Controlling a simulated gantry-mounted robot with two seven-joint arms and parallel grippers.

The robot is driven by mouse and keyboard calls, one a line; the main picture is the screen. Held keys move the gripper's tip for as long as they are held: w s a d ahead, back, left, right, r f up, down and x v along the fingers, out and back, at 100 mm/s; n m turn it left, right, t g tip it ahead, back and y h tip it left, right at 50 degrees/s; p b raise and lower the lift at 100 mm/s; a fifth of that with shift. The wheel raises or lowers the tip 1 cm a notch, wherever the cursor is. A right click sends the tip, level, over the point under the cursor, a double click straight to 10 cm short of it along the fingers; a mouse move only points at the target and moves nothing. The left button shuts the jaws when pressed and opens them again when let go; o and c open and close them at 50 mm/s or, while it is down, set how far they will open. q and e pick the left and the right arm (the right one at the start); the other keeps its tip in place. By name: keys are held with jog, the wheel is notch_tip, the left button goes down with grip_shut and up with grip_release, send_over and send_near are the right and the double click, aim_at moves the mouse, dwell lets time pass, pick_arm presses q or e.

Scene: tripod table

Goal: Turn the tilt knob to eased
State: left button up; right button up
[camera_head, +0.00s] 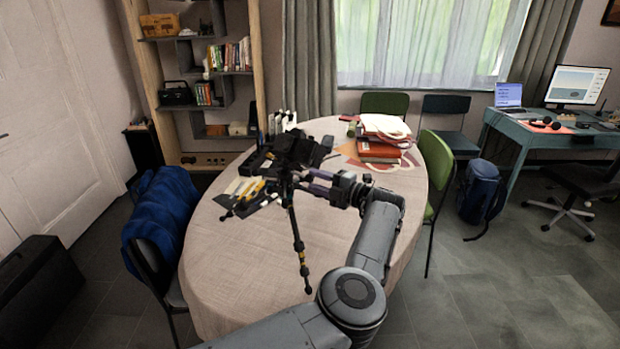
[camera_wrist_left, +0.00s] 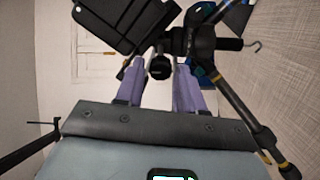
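A black tripod (camera_head: 297,243) with yellow bands stands on the round table; its dark head (camera_head: 297,150) is at the top. In the left wrist view a black round knob (camera_wrist_left: 160,67) sits under the tripod head, beside a dark flat plate (camera_wrist_left: 125,22). A tripod leg (camera_wrist_left: 240,115) runs down on the right. My left gripper (camera_head: 308,182) reaches the tripod from the right. In the wrist view its purple fingers (camera_wrist_left: 160,75) are apart, one on each side of the knob, with gaps visible. Knob markings are too small to read. My right gripper is not in view.
The round table (camera_head: 260,290) has a clear front. Dark gear and papers (camera_head: 240,190) lie left of the tripod. Red books (camera_head: 378,150) and a pale bag (camera_head: 385,127) are at the back right. Chairs stand around the table, one with a blue jacket (camera_head: 160,215).

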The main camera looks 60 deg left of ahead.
pick_arm(q)
jog(key=v, duration=0.7)
jog(key=shift+d, duration=0.25)
jog(key=shift+w, duration=0.1)
